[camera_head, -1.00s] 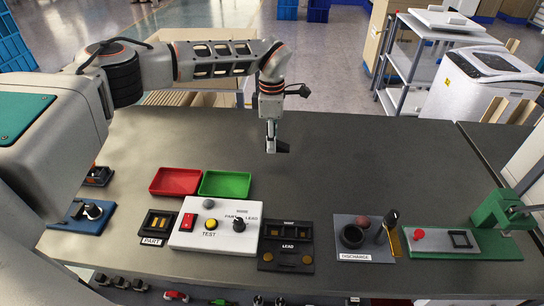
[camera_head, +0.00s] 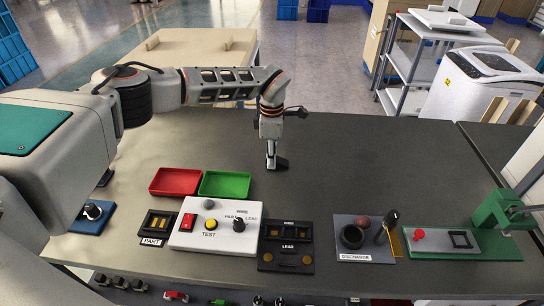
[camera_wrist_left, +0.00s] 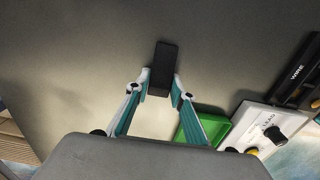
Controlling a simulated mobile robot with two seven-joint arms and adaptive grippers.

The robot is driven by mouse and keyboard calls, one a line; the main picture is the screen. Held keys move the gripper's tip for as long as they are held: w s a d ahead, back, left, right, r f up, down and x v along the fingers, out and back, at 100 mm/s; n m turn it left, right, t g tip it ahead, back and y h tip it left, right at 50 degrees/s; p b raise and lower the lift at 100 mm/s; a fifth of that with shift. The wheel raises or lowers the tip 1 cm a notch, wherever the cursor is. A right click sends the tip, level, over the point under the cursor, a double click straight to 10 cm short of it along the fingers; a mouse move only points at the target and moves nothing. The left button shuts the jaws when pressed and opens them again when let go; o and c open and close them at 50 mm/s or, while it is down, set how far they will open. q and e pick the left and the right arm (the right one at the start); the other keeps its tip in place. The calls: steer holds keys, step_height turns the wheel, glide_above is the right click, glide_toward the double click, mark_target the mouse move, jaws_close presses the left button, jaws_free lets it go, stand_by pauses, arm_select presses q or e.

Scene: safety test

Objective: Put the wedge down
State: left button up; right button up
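The wedge is a small dark block (camera_wrist_left: 162,68) between the fingertips of my left gripper (camera_wrist_left: 163,92) in the left wrist view. The green-and-white fingers close in on both sides of its near end, and its far end sticks out past them. In the head view, my left gripper (camera_head: 272,163) points down over the bare table behind the green tray, with the dark wedge (camera_head: 282,163) at its tips. The wedge is low, at or just above the tabletop; contact with the table cannot be told. My right gripper is not in view.
A red tray (camera_head: 175,182) and a green tray (camera_head: 225,184) lie in front of the gripper. Nearer are a white test box (camera_head: 190,240), a LEAD fixture (camera_head: 285,262), a DISCHARGE plate (camera_head: 375,250) and a green fixture (camera_head: 470,246). The table (camera_head: 380,160) around the gripper is clear.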

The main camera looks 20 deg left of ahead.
arm_select(q)
steer(key=shift+o, duration=1.3)
